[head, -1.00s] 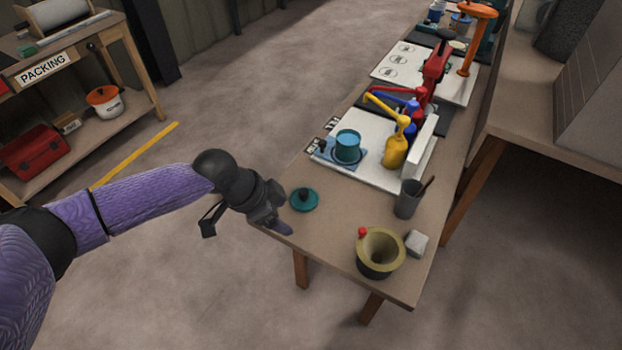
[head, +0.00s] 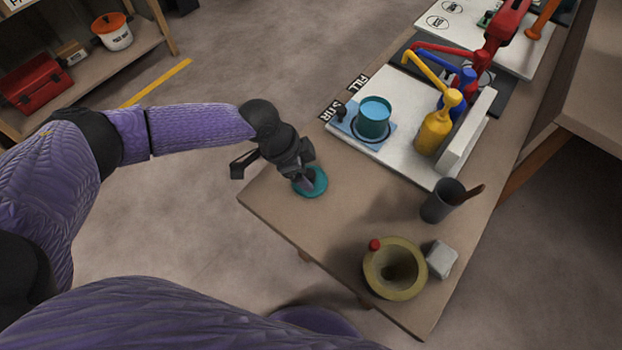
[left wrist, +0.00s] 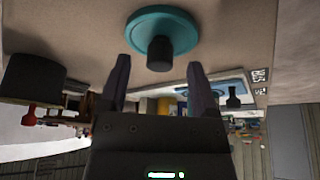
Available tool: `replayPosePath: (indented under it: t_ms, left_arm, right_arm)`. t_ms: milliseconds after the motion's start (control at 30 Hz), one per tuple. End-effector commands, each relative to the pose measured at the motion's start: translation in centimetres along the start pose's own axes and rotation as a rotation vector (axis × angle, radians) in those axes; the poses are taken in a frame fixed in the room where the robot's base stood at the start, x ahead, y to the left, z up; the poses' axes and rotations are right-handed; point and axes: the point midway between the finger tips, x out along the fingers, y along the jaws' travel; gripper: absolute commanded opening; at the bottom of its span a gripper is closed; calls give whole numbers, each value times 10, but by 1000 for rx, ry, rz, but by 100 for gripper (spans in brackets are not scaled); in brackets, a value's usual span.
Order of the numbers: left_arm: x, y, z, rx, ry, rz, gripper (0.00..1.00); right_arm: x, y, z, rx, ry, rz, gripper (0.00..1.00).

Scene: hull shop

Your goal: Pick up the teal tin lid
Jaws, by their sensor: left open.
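The teal tin lid (head: 314,183) lies on the wooden table near its left edge. In the left wrist view the round teal lid (left wrist: 178,27) shows its dark knob, just beyond and between my fingertips. My left gripper (head: 304,184) is over the lid in the head view and partly hides it. In the left wrist view its two dark fingers (left wrist: 158,72) are apart with nothing between them, so it is open. My right gripper is not in view.
A teal tin (head: 374,117) stands on a blue pad on the white board. A yellow pump bottle (head: 437,128) is beside it. A dark cup (head: 442,202), a yellow-rimmed pot (head: 394,270) and a grey block (head: 441,259) stand towards the table's near end. The table around the lid is clear.

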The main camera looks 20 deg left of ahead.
Motion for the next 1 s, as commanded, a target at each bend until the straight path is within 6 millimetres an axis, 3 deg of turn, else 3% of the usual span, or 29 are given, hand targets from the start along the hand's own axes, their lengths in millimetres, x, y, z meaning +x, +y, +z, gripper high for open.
replayPosePath:
  t_ms: [33, 67, 267, 633, 900, 1000]
  left_arm:
    - [17, 1, 3, -1, -3, 5, 78]
    - [21, 1, 2, 0, -2, 5, 78]
    - [18, 0, 0, -1, 0, 0, 78]
    - [18, 0, 0, -1, 0, 1, 2]
    - [18, 0, 0, -1, 0, 1, 0]
    - [7, 0, -5, 0, 1, -1, 0]
  right_arm:
    - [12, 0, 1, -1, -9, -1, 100]
    - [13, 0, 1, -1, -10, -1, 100]
    - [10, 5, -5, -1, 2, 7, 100]
    - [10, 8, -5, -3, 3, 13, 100]
    - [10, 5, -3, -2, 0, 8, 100]
    - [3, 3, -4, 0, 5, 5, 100]
